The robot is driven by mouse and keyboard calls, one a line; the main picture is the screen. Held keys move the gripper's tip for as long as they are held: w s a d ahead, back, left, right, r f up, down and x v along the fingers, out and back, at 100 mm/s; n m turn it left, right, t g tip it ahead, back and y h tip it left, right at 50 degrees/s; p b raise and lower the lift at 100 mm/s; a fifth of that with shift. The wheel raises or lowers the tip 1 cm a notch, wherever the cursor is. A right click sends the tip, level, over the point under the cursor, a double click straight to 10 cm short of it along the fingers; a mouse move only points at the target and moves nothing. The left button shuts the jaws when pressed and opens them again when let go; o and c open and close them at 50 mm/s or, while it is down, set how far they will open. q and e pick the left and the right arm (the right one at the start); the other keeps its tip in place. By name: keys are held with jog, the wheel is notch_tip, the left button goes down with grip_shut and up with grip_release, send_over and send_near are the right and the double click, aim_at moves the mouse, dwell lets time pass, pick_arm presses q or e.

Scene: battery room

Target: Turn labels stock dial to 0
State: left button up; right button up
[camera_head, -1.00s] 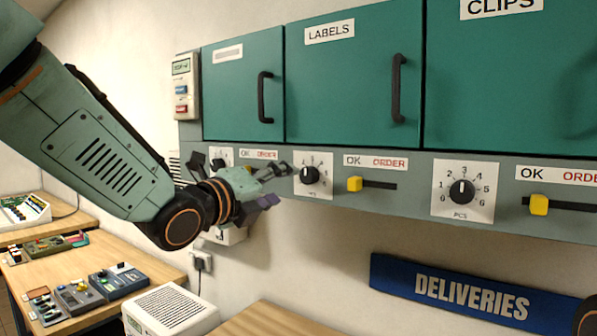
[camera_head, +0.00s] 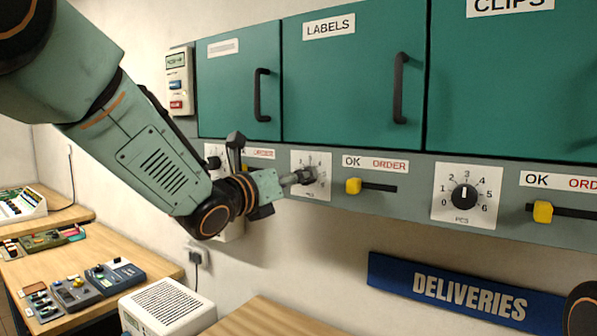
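The labels stock dial is on a white square plate (camera_head: 322,190) under the cabinet door marked LABELS (camera_head: 330,27). Its black knob is mostly hidden behind my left fingertips, and its pointer cannot be read. My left gripper (camera_head: 303,177) reaches in from the left, with its fingertips at the knob. The fingers overlap in this view, so I cannot tell whether they are closed on the knob or only beside it. My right gripper is not in view.
A yellow OK/ORDER slider (camera_head: 353,186) sits just right of the dial. The clips dial (camera_head: 464,196) and its slider (camera_head: 543,212) are farther right. Another dial plate (camera_head: 214,152) is partly behind my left arm. A blue DELIVERIES sign (camera_head: 465,288) hangs below.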

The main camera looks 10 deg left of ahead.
pick_arm(q)
jog(key=shift+w+d+r, duration=0.2)
jog(key=shift+w+d, duration=0.35)
jog(key=shift+w+a+f, duration=0.15)
jog(key=shift+w, duration=0.1)
jog(key=shift+c, duration=1.4)
jog(key=shift+s+d, duration=0.2)
jog(key=c, duration=0.5)
jog(key=shift+a, duration=0.1)
jog(key=c, duration=0.4)
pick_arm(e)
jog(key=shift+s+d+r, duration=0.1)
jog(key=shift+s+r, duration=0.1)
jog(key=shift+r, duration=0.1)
